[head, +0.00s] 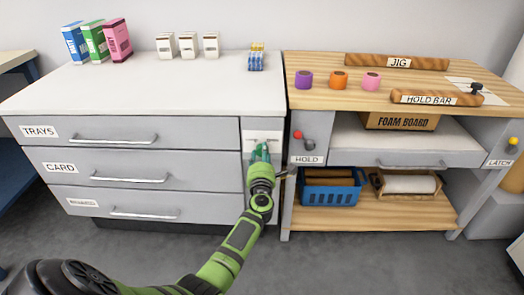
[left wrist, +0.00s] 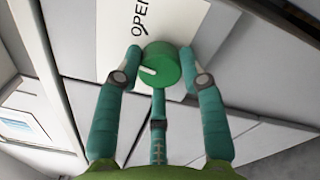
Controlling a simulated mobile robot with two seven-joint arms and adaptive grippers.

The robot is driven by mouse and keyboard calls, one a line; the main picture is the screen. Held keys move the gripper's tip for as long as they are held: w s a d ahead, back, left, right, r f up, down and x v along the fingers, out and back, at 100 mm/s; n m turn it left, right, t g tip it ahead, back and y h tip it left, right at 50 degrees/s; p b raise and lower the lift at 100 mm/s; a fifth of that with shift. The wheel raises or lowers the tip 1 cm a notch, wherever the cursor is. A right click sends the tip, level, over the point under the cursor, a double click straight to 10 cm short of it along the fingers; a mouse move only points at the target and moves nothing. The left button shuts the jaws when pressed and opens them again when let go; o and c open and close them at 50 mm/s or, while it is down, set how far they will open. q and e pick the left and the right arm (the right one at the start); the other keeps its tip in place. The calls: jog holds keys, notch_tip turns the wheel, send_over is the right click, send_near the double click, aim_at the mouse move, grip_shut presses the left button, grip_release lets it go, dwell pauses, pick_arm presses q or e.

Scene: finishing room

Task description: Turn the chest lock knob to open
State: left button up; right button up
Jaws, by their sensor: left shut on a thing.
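The chest (head: 170,95) is a grey drawer unit with a white top. Its lock knob (left wrist: 168,65) is a round green cap with a short white mark, on a pale plate (left wrist: 120,40) lettered OPEN. In the left wrist view the mark points left, with the lettering above it. My left gripper (left wrist: 160,75) is shut on the knob, its teal fingers around the sides. In the head view the left gripper (head: 260,152) is at the chest's upper right panel and hides most of the knob. My right gripper is not in view.
A wooden workbench (head: 330,80) stands close to the right of the chest, with a red knob (head: 297,134) marked HOLD. Drawer handles (head: 115,138) stick out left of my gripper. The grey floor in front shows free room.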

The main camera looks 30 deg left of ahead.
pick_arm(q)
jog(key=m, duration=0.2)
jog(key=m+p, duration=0.1)
jog(key=shift+w+r+m, duration=0.1)
jog(key=shift+r+m, duration=0.2)
jog(key=shift+m, duration=0.1)
jog(key=shift+f+m+p, duration=0.1)
jog(key=shift+m+p, duration=0.8)
jog(key=shift+m, duration=0.9)
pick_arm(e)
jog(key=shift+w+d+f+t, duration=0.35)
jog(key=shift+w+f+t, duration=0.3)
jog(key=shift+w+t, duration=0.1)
pick_arm(q)
jog(key=o, duration=1.1)
jog(key=shift+d+f, duration=0.1)
jog(key=shift+o, duration=0.2)
jog(key=shift+f, duration=0.1)
jog(key=v, duration=1.2)
